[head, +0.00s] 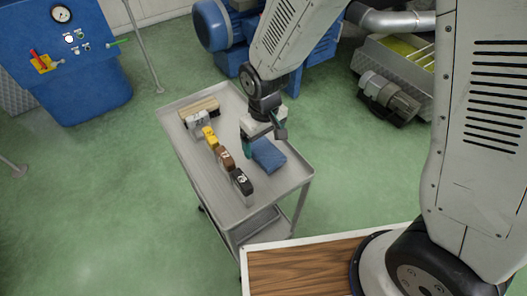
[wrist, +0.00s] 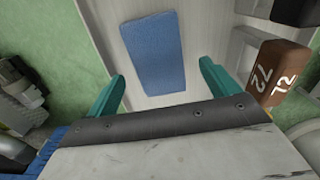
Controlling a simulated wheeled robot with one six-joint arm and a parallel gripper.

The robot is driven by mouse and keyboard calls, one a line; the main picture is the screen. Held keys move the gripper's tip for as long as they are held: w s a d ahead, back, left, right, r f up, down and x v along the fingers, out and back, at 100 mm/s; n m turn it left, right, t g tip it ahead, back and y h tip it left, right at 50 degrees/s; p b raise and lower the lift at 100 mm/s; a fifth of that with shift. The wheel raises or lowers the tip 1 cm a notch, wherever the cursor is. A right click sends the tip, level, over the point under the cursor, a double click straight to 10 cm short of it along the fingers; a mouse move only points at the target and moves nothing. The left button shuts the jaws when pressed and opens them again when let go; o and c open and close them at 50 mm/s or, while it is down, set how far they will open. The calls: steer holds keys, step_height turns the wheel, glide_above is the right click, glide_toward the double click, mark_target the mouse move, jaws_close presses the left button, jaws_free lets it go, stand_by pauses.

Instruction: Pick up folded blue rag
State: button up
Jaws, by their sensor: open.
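The folded blue rag (head: 268,154) lies flat on the top tray of a grey cart, near its right edge in the head view. In the wrist view the rag (wrist: 153,52) lies ahead of the fingers, roughly centred between them. My gripper (head: 263,132) is above the cart, close to the rag's upper left side in the head view. In the wrist view my gripper (wrist: 163,85) has its two teal fingers spread apart with nothing between the tips. The rag looks unheld, and its whole top shows in the wrist view.
On the cart (head: 195,165) a row of small blocks stands left of the rag: white, yellow (head: 210,138), brown (head: 226,158) and black (head: 242,181). A brush (head: 199,111) lies at the far end. In the wrist view the brown block (wrist: 283,72) is beside the right finger.

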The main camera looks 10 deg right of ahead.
mark_target(264, 153)
steer(key=shift+f, duration=1.45)
steer(key=c, duration=1.1)
steer(key=shift+r, duration=0.1)
